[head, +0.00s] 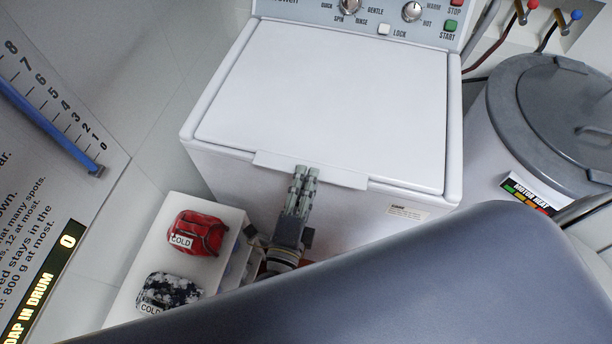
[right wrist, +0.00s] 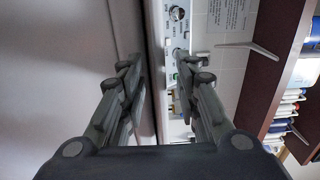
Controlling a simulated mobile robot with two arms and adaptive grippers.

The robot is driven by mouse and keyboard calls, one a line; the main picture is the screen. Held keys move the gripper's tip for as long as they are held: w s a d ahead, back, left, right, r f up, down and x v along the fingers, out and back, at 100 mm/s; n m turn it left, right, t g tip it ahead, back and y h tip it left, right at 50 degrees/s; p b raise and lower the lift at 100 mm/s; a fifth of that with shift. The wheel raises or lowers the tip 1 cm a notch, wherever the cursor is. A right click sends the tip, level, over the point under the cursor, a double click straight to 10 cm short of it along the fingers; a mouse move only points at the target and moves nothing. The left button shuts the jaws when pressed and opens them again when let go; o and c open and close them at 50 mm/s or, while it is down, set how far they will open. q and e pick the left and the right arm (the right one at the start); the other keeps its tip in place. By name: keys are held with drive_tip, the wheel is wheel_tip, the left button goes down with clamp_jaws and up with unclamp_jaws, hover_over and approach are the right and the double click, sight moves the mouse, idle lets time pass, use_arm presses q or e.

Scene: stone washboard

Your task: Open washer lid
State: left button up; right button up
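The washer's white lid (head: 330,90) lies shut and flat on top of the washer (head: 320,215). A protruding lip (head: 345,177) runs along the lid's front edge. In the head view my right gripper (head: 304,172) is at this lip, near its middle, with its fingertips pointing at it; I cannot tell if they touch. In the right wrist view the right gripper (right wrist: 157,65) has its two fingers apart, with a pale edge between them. Nothing is clearly clamped. My left gripper is not in view.
The control panel (head: 375,12) stands behind the lid. A grey-lidded drum (head: 540,115) stands close on the right. Red (head: 199,233) and dark patterned (head: 168,291) bundles labelled COLD lie on a white stand (head: 222,262) at front left. A shelf (right wrist: 275,70) shows in the wrist view.

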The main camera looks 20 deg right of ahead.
drive_tip(key=shift+w+d, duration=0.2)
drive_tip(key=shift+w, duration=0.05)
clamp_jaws()
